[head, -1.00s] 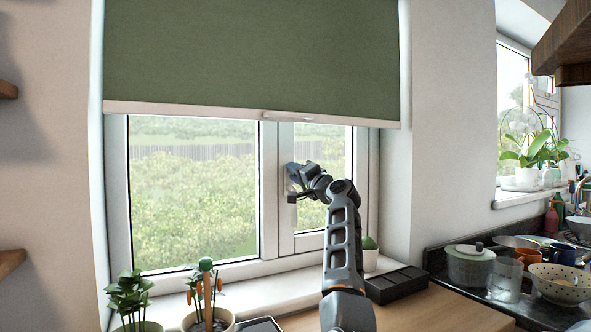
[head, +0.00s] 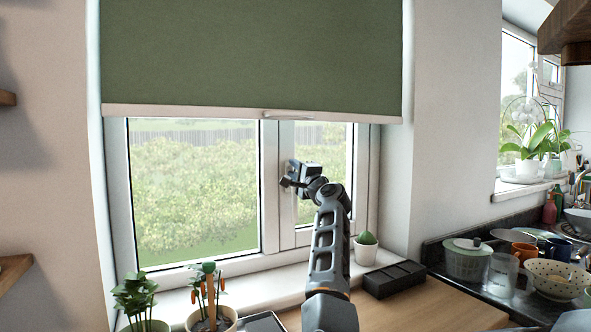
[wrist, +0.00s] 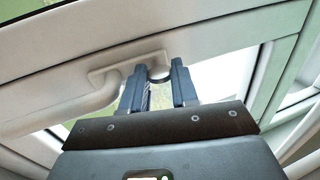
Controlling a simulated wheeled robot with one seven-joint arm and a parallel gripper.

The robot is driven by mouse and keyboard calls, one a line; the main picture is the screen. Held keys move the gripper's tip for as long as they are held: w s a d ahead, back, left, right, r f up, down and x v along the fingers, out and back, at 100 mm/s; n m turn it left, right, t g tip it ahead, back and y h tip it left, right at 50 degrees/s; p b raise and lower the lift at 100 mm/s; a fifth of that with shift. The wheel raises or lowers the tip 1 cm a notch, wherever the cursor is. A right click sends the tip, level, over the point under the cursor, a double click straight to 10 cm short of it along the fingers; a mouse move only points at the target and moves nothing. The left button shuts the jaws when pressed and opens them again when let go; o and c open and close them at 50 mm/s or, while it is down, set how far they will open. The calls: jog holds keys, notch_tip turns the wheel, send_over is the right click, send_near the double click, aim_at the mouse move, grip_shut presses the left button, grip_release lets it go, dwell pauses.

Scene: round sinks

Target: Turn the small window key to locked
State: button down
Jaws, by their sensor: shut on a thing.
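My gripper (head: 288,178) is up at the frame of the right-hand window pane, beside the upright bar between the panes. In the wrist view my gripper (wrist: 158,76) has its two dark fingers close on either side of a small dark round piece, the window key (wrist: 159,77), and is shut on it. The fingers hide most of the key, so its turn cannot be told. A pale window handle (wrist: 105,84) starts beside the fingers and reaches to the lower left in the wrist view. Its locked state cannot be read.
A green blind (head: 250,60) hangs above the gripper. Potted plants (head: 140,297) stand at the lower left, a small cactus (head: 366,248) and a black tray (head: 394,279) at the lower right. Dishes crowd the counter (head: 450,285) at right.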

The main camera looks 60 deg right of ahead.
jog(key=shift+s+d, duration=0.1)
jog(key=c, duration=0.9)
grip_release()
jog(key=shift+o, duration=0.2)
jog(key=shift+f, duration=0.1)
